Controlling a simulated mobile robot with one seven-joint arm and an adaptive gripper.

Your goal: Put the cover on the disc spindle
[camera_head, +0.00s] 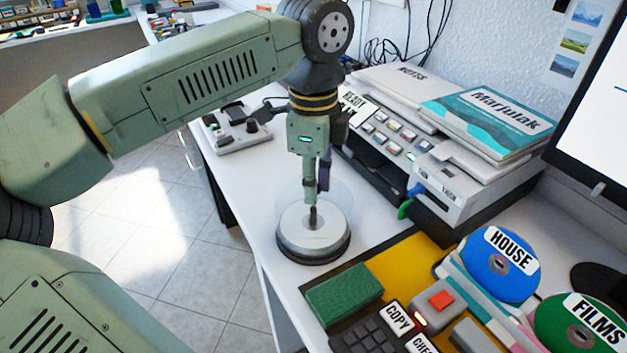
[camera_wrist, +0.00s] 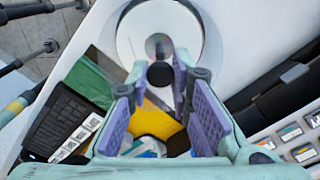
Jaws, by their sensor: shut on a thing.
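The disc spindle (camera_head: 290,250) stands on the white desk, with a dark round base and pale discs on it. The clear cover (camera_head: 343,203) shows as a faint see-through cylinder around and above the discs. I cannot tell whether its lower rim rests on the base. My gripper (camera_head: 317,190) points down over the middle of the spindle. In the wrist view, my gripper's purple-padded fingers (camera_wrist: 157,75) are shut on the cover at its dark knob. The spindle's discs (camera_wrist: 130,50) show beyond, with the clear round outline of the cover about them.
A green block (camera_head: 345,293), a keypad (camera_head: 370,335) and a box with a red button (camera_head: 440,300) stand close in front. A blue HOUSE disc (camera_head: 490,265) and a green FILMS disc (camera_head: 580,325) are at right. A printer-like machine (camera_head: 440,185) stands behind. The desk's left edge is near.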

